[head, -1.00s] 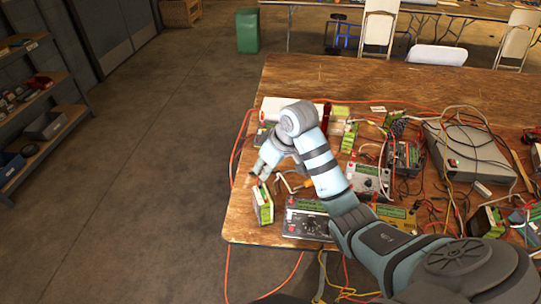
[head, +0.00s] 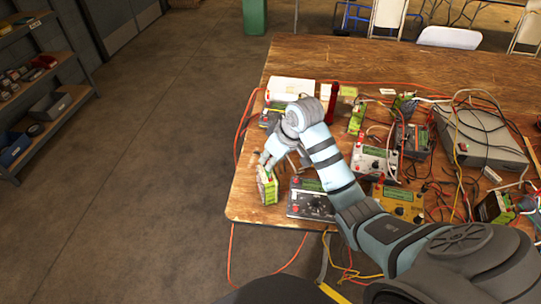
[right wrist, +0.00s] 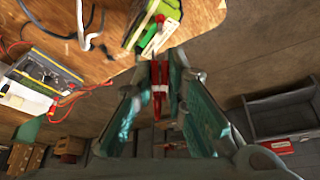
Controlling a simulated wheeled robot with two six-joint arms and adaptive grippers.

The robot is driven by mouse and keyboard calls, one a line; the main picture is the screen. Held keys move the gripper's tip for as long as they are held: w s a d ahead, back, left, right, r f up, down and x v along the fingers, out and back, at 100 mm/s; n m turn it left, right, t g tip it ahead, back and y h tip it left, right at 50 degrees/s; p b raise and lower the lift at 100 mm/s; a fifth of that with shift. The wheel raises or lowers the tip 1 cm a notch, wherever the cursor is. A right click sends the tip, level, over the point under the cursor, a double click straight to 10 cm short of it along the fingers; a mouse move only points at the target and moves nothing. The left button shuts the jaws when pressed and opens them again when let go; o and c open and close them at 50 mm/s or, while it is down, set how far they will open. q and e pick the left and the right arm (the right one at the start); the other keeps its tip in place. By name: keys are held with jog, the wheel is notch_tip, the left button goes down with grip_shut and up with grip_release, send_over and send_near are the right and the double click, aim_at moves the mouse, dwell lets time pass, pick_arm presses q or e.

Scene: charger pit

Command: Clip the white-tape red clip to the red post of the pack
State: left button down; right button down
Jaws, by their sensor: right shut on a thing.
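The pack (head: 267,189) is a small green-and-cream block standing near the table's left front edge. In the right wrist view the pack (right wrist: 152,32) lies just beyond the fingertips, with a small red post (right wrist: 160,18) on its top. My right gripper (head: 265,165) is over the top of the pack. In the right wrist view my right gripper (right wrist: 160,82) is shut on the red clip (right wrist: 160,90), which has a white tape band. The clip's tip is close to the pack; I cannot tell whether it touches the post. My left gripper is out of view.
A grey meter box (head: 310,200) stands right of the pack. Other meters, packs and tangled leads fill the table (head: 245,208) farther right, including a large grey unit (head: 480,135). Left of the table is open floor. A white lead (right wrist: 85,35) lies near the pack.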

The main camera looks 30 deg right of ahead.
jog(key=shift+f+b, duration=0.8)
jog(key=shift+f, duration=1.3)
jog(key=shift+r+p, duration=0.1)
jog(key=shift+p, duration=0.3)
jog(key=shift+f+p, duration=0.2)
jog(key=shift+p, duration=0.3)
jog(key=shift+f, duration=0.1)
jog(key=c, duration=1.5)
grip_release()
jog(key=shift+c, duration=0.2)
